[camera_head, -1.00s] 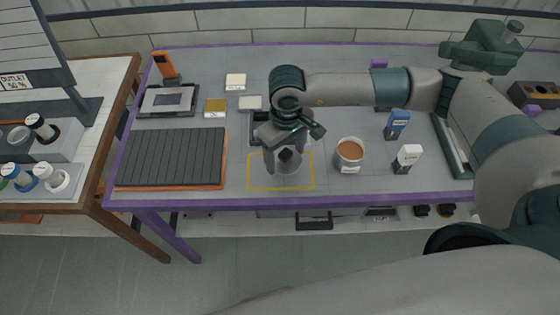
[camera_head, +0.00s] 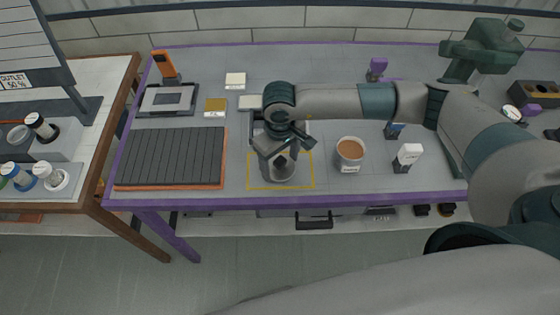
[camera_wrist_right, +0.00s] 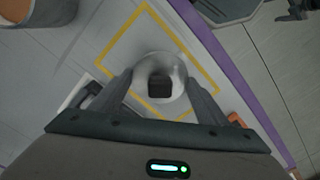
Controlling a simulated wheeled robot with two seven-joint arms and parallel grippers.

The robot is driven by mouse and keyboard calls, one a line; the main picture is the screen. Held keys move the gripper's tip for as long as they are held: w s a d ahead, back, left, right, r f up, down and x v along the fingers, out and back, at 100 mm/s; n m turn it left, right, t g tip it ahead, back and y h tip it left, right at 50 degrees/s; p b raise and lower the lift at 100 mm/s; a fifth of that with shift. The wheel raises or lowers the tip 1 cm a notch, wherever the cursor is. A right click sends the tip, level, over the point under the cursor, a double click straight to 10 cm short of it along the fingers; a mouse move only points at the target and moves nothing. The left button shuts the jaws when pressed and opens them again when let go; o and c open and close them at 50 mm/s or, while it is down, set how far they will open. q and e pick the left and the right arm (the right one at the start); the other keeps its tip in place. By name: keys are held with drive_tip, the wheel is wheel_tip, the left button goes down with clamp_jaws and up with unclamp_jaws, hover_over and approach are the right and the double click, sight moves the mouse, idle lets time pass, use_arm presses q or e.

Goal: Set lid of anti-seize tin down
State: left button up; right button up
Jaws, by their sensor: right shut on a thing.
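The lid (camera_head: 284,172) is a round grey disc with a dark square knob, inside the yellow outlined square (camera_head: 250,172). My right gripper (camera_head: 279,164) points down and is shut on the knob. In the right wrist view both fingers (camera_wrist_right: 165,95) close in on the dark knob (camera_wrist_right: 160,86), with the pale lid (camera_wrist_right: 172,66) around it. I cannot tell whether the lid touches the table. The open tin (camera_head: 350,158), holding brown paste, stands to the right of the square. My left gripper is not in view.
A dark ribbed mat (camera_head: 170,158) lies to the left of the square. A white-labelled bottle (camera_head: 407,157) stands right of the tin. The purple table edge (camera_head: 300,203) runs close in front.

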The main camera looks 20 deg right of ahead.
sight(280, 160)
drive_tip(key=shift+f+b, duration=0.15)
drive_tip(key=shift+b, duration=0.15)
drive_tip(key=o, duration=1.3)
drive_tip(key=shift+r+p, duration=0.25)
drive_tip(key=shift+p, duration=0.1)
wheel_tip(280, 160, up, 10)
drive_tip(key=b, duration=0.5)
drive_tip(key=shift+r+b, duration=0.25)
drive_tip(key=shift+b, duration=0.15)
drive_tip(key=shift+r, duration=0.7)
